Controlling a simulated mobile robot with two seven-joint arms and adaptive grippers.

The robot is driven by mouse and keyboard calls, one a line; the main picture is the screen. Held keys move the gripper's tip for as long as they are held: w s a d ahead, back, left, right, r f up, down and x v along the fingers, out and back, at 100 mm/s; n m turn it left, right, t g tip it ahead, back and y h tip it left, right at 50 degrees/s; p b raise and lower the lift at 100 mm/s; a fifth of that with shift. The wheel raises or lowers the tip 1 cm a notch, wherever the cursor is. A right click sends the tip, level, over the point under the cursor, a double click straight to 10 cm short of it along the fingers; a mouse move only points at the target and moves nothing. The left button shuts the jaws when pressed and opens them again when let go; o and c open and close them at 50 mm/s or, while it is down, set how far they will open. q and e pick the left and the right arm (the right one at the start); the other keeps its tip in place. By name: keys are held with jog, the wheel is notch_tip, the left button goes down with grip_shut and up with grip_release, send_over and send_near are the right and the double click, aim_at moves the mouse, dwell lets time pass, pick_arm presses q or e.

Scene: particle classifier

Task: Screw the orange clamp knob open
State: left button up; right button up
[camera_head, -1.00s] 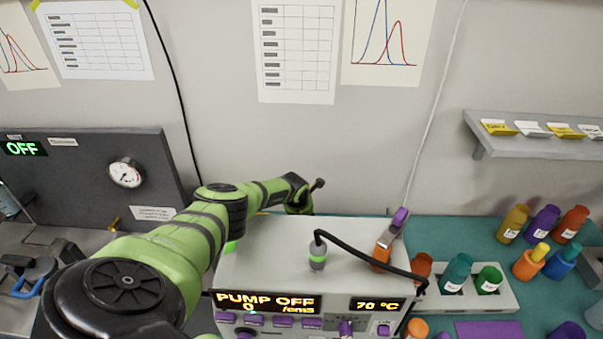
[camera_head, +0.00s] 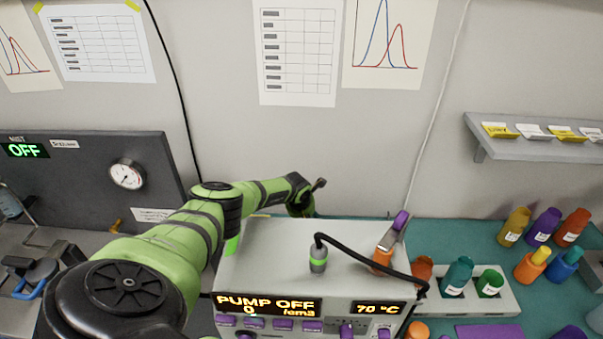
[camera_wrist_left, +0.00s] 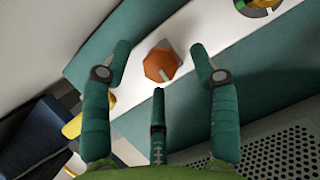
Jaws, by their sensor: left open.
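The orange knob (camera_wrist_left: 161,63), a faceted round piece, shows in the left wrist view on a white surface, with a small grey piece beside it. My left gripper (camera_wrist_left: 160,58) is open, with its dark green fingers spread on either side of the knob and a third finger below it. I see a gap between the fingers and the knob and cannot tell the depth between them. In the head view my green left arm reaches behind the pump box, which hides the fingers and the knob. My right gripper is not in view.
The pump box (camera_head: 280,245) reads "PUMP OFF" and 70 °C; a black cable crosses its top. An orange and purple lever piece (camera_head: 388,250) stands at its right edge. Several coloured bottles stand on the teal bench to the right. A dark panel (camera_head: 85,165) stands left.

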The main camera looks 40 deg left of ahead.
pick_arm(q)
jog(key=v, duration=1.1)
dwell(0.4)
